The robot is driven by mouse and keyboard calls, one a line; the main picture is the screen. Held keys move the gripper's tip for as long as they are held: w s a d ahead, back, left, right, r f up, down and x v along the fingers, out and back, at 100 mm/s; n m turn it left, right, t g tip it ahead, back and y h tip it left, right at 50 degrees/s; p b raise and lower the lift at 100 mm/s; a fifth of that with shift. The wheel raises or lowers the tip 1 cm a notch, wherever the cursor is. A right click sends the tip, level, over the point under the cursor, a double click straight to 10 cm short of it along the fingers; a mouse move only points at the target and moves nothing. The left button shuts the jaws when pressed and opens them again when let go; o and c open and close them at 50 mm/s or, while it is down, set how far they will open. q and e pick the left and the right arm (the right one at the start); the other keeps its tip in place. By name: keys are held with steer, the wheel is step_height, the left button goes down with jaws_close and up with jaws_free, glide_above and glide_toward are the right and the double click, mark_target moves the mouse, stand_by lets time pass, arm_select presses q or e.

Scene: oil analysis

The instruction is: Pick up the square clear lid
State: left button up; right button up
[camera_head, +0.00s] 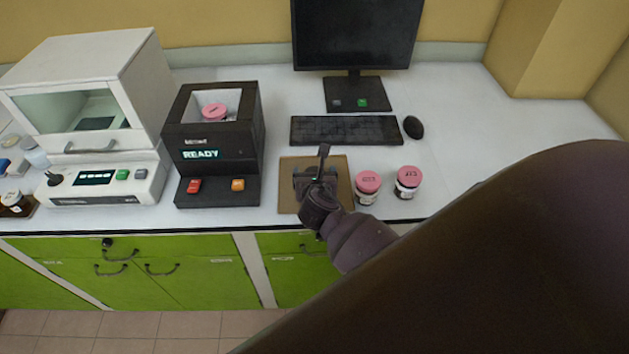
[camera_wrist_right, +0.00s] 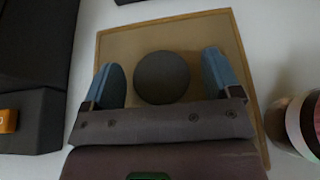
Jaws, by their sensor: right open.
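A flat square tan-brown panel (camera_head: 286,174) with a thin rim lies on the bench in front of the keyboard. It also shows in the right wrist view (camera_wrist_right: 118,48), with a round dark knob (camera_wrist_right: 162,78) near its middle. I cannot tell whether this panel is the clear lid itself or a board under it. My right gripper (camera_head: 318,174) is over the panel, pointing down. In the right wrist view its blue fingers (camera_wrist_right: 162,70) are open, one on each side of the knob, with visible gaps. My left gripper is out of view.
A black device (camera_head: 214,152) reading READY, its top open around a pink-capped jar (camera_head: 214,111), stands left of the panel. Two pink-capped jars (camera_head: 367,187) (camera_head: 407,182) stand close on the right. A keyboard (camera_head: 345,130) and mouse (camera_head: 413,127) lie behind. The bench's right side is clear.

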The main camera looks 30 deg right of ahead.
steer(key=shift+w+d+f, duration=0.15)
steer(key=shift+w, duration=0.05)
steer(key=shift+c, duration=0.3)
steer(key=c, duration=1.3)
step_height(320, 180, up, 20)
steer(key=p, duration=0.2)
steer(key=shift+s, duration=0.1)
